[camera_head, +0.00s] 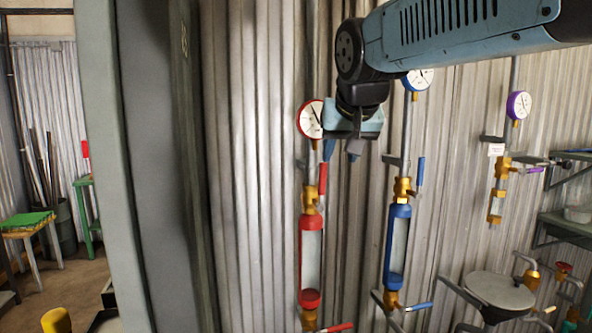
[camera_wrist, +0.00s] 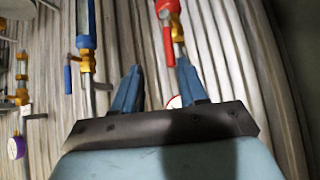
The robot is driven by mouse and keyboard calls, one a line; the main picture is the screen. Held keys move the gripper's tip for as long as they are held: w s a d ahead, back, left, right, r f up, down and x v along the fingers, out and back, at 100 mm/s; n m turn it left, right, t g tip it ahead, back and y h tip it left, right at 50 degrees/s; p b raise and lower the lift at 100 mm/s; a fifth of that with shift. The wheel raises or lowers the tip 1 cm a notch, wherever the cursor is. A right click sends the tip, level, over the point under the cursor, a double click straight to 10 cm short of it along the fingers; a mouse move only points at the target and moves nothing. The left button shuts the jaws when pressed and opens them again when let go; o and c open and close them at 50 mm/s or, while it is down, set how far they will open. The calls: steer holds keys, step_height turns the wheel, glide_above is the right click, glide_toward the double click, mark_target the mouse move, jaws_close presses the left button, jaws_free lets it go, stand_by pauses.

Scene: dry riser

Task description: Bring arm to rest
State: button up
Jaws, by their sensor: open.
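My arm comes in from the upper right in the head view, with my gripper (camera_head: 342,152) pointing down in front of the corrugated wall. In the wrist view my gripper (camera_wrist: 157,75) shows two blue fingers spread apart, with nothing between them but wall. In the head view the gripper overlaps the red-rimmed gauge (camera_head: 310,118) on the red riser (camera_head: 311,250). I cannot tell whether they touch. The blue riser (camera_head: 398,240) is to the right, with its gauge (camera_head: 418,80) partly hidden behind my arm.
A purple gauge (camera_head: 518,105) and brass valves are further right. A round grey plate (camera_head: 500,290) and shelves (camera_head: 570,222) stand at the lower right. A grey post (camera_head: 110,150) is on the left. Beyond it are a green-topped stool (camera_head: 27,220) and open floor.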

steer(key=s+d+f+g, duration=0.1)
steer(key=s+d+f, duration=0.4)
steer(key=s+f, duration=0.2)
steer(key=s+d+f+g, duration=0.2)
steer(key=s+d+f, duration=0.4)
steer(key=f, duration=0.4)
steer(key=shift+s+d+f, duration=0.15)
steer(key=shift+s+f, duration=0.1)
steer(key=shift+s, duration=0.2)
